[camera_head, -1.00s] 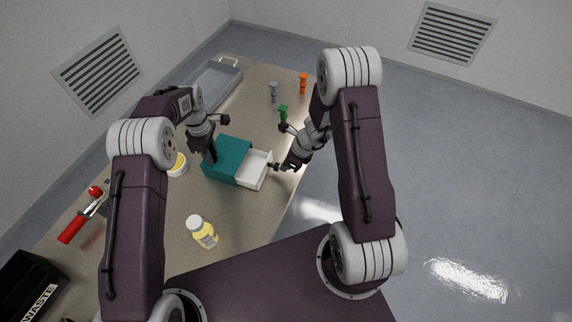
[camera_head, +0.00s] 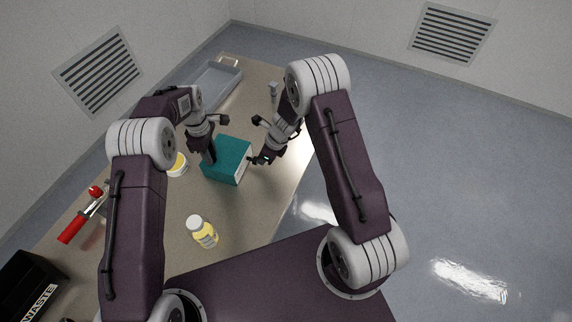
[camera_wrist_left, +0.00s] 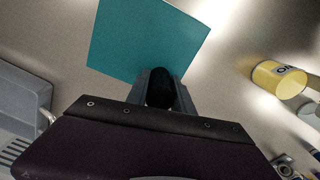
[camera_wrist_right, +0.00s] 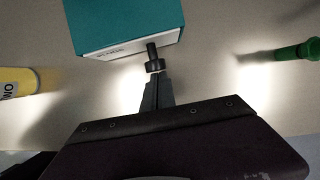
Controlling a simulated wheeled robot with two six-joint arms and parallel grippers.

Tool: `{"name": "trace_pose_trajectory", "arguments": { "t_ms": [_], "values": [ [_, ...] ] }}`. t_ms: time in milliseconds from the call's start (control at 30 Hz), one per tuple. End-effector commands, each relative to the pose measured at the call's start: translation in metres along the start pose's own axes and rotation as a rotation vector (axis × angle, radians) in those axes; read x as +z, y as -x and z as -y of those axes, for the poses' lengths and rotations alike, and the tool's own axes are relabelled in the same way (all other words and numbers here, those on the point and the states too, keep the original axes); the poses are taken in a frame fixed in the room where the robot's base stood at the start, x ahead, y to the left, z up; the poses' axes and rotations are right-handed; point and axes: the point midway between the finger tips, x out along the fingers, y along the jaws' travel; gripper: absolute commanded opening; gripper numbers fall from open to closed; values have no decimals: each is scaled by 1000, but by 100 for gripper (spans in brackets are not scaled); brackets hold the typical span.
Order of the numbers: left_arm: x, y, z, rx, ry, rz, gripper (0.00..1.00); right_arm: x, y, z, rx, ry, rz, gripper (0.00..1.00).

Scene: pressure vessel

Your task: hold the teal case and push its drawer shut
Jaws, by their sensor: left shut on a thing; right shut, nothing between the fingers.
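The teal case (camera_head: 228,160) sits on the table, and its top fills the upper part of the left wrist view (camera_wrist_left: 140,40). My left gripper (camera_head: 212,158) is shut on the case at its left side. The drawer's white front (camera_wrist_right: 130,46) is flush or nearly flush with the case. A dark knob (camera_wrist_right: 154,62) sticks out of the drawer front. My right gripper (camera_wrist_right: 157,78) is shut and empty, its fingertips at the knob, touching or very close. In the head view the right gripper (camera_head: 256,160) is at the right side of the case.
A yellow-labelled bottle (camera_head: 202,231) stands nearer than the case. A yellow tub (camera_head: 178,165) is left of it. A red-handled tool (camera_head: 78,222) lies at the left. A grey tray (camera_head: 218,82) is at the back. A green object (camera_wrist_right: 298,50) stands beside the right gripper.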

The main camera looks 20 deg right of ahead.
Motion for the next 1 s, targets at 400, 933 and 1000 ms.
{"name": "trace_pose_trajectory", "arguments": {
  "t_ms": [400, 933, 1000],
  "values": [
    [4, -1, 0, -3, -2, 7, 0, -35, 56, 1, -5, 4, 7, 0],
    [2, -1, 0, -2, -1, 4, 0, -38, 115, 0, 1, 0, 0, 0],
    [2, -1, 0, -2, -1, 4, 42, -38, 115, 0, 1, 0, 0, 0]
  ]
}}
